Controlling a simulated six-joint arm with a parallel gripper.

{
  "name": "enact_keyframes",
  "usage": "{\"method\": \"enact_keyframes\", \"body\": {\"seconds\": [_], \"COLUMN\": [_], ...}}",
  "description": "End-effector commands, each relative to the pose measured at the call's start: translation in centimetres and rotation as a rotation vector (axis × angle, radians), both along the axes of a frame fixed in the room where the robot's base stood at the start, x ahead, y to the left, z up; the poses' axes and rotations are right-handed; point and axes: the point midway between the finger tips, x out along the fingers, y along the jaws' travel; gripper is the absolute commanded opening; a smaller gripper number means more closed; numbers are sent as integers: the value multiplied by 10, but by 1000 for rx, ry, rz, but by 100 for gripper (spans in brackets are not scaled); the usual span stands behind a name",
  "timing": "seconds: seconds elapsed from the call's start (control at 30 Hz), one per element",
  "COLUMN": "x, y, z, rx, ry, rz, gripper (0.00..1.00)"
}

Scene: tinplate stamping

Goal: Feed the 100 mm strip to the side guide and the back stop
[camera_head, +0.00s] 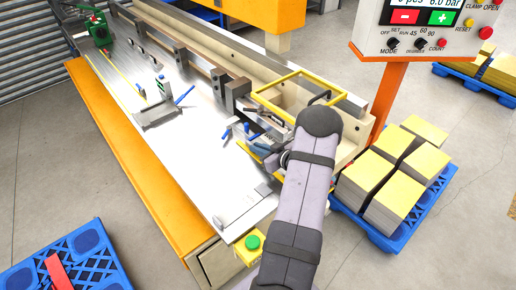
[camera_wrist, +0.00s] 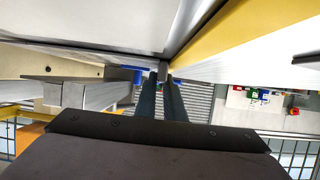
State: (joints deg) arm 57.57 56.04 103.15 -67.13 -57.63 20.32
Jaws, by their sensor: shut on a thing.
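My gripper shows in the wrist view (camera_wrist: 162,82), its two dark fingers close together with a narrow gap. It is shut on a thin piece, which I take to be the strip; its outline is hard to tell from the metal behind. In the head view my arm hides the gripper and most of what it holds. The long metal bench top (camera_head: 185,150) lies left of it. A dark guide rail (camera_head: 196,62) runs along its right side. A grey stop-like block with a blue lever (camera_head: 158,114) stands midway along it. Contact between strip and guide or stop is hidden.
A yellow guard frame (camera_head: 295,77) and blue-handled parts (camera_head: 227,133) are close to my arm. A control panel (camera_head: 430,30) stands on an orange post. Sheet stacks (camera_head: 400,195) lie on a blue pallet at right. The near bench top is mostly clear.

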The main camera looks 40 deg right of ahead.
Motion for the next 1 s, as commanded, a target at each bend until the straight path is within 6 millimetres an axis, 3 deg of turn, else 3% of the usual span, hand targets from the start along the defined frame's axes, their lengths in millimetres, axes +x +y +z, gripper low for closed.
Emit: {"method": "enact_keyframes", "body": {"seconds": [0.07,0.1,0.2,0.63,1.0], "x": [0,0,0,-7,-50], "y": [1,1,1,0,-1], "z": [0,0,0,2,19], "rx": [1,1,1,0,-2], "ry": [0,0,0,0,-1], "rz": [3,3,2,-1,-1], "gripper": [0,11,31,31,31]}}
